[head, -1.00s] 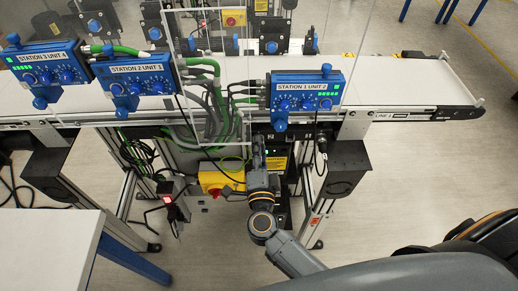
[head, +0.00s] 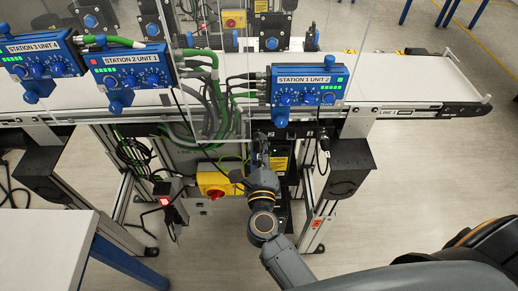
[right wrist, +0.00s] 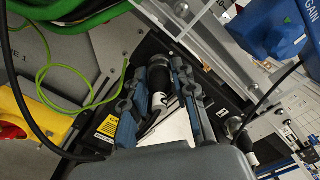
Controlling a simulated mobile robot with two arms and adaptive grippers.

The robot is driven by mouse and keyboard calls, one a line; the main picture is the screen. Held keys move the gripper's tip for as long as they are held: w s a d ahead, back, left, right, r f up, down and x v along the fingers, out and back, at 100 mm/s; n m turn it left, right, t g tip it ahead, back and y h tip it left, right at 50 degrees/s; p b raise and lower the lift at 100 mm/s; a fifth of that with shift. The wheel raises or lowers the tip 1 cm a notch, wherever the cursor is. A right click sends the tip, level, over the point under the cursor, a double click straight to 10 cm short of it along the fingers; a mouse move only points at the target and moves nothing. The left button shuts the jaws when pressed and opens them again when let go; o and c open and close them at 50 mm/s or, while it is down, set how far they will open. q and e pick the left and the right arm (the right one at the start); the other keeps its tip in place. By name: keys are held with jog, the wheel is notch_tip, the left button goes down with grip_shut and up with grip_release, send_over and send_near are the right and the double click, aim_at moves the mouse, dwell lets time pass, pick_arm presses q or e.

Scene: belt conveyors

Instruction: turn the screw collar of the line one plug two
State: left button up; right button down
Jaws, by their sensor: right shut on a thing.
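My right gripper (head: 258,150) is under the front edge of the conveyor, left of the yellow warning label. In the right wrist view my right gripper (right wrist: 165,95) has its two blue-grey fingers closed on either side of a plug with a dark collar (right wrist: 160,78) and a pale part below it. In the head view this plug is mostly hidden by the gripper. A second plug (right wrist: 236,126) with a black cable sits to the right, apart from the fingers; it also shows in the head view (head: 323,142). My left gripper is not in view.
The station 1 unit 2 box (head: 308,84) hangs on the conveyor edge above the gripper. A yellow switch box with a red knob (head: 214,183) is close on the left. Green cables (head: 200,54) and a thin green-yellow wire (right wrist: 92,102) run nearby. A white table (head: 45,240) stands at lower left.

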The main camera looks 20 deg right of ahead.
jog(key=shift+f+m, duration=0.1)
jog(key=shift+m, duration=0.6)
jog(key=shift+b, duration=0.3)
jog(key=c, duration=1)
grip_release()
jog(key=shift+c, duration=0.2)
jog(key=v, duration=1.2)
